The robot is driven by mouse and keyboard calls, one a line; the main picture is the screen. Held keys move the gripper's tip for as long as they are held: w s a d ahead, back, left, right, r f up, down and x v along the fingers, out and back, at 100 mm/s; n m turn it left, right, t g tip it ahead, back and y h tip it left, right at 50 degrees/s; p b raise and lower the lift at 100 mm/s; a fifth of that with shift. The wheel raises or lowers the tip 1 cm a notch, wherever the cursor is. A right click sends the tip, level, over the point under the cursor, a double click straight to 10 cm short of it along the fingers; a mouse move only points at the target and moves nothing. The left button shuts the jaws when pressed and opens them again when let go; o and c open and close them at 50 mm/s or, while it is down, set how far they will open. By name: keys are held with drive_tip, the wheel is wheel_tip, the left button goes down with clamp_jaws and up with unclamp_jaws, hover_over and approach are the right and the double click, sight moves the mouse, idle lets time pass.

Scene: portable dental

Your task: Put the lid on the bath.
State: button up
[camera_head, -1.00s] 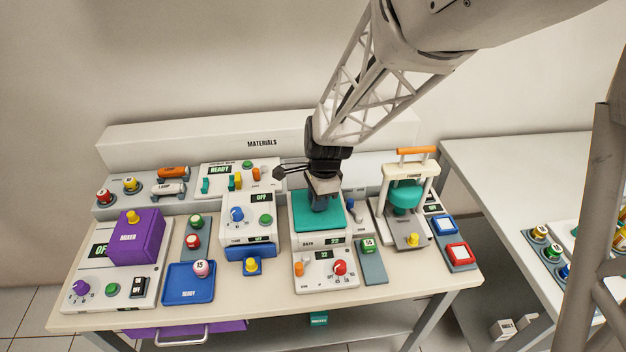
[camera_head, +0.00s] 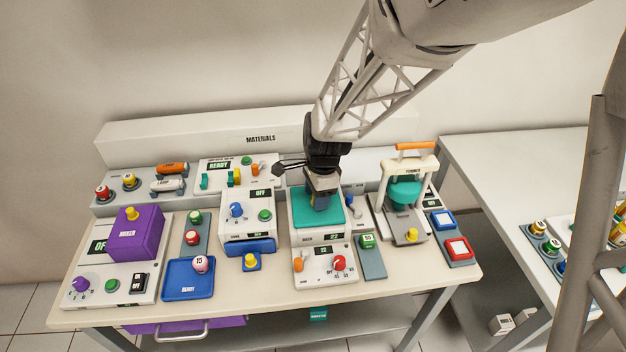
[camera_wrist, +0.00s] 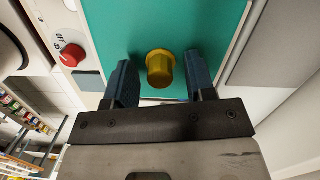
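The bath (camera_head: 325,265) is a white unit with a control panel, at the front middle of the table. A flat teal lid (camera_head: 303,216) lies on top of it. In the wrist view the lid (camera_wrist: 115,25) has a yellow knob (camera_wrist: 160,68) near the middle of the picture. My gripper (camera_wrist: 160,85) is open, with one dark finger on each side of the knob and a gap visible on both sides. In the head view my gripper (camera_head: 320,203) is down over the lid and hides the knob and part of the lid.
The white unit with a blue drawer (camera_head: 248,220) stands close on the left. The press with an orange handle (camera_head: 415,148) stands on the right. A grey strip with a green button (camera_head: 368,242) lies beside the bath. The purple mixer (camera_head: 135,235) is at far left.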

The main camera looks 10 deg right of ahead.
idle(0.3)
drive_tip(key=shift+w+d+r, duration=0.1)
drive_tip(key=shift+d+r, duration=0.05)
drive_tip(key=shift+r, duration=1.1)
drive_tip(key=shift+s+d+r, duration=0.1)
drive_tip(key=shift+d+r, duration=0.05)
drive_tip(key=shift+r, duration=1.15)
drive_tip(key=shift+w+d+r, duration=0.1)
drive_tip(key=shift+d+r, duration=0.05)
drive_tip(key=shift+r, duration=1.2)
drive_tip(key=s+d+r+n+t, duration=0.1)
drive_tip(key=s+d+r+n, duration=0.1)
drive_tip(key=s+r+n, duration=0.2)
drive_tip(key=s+d+r+n+t+h, duration=0.1)
drive_tip(key=s+d+r+n, duration=0.2)
drive_tip(key=s+n, duration=0.3)
drive_tip(key=s+d+r+n, duration=0.3)
drive_tip(key=s+r+n, duration=0.1)
drive_tip(key=s, duration=0.9)
drive_tip(key=shift+s+d+r+n+t+h, duration=0.1)
drive_tip(key=shift+d+r+n+t+h, duration=0.25)
drive_tip(key=shift+n, duration=0.35)
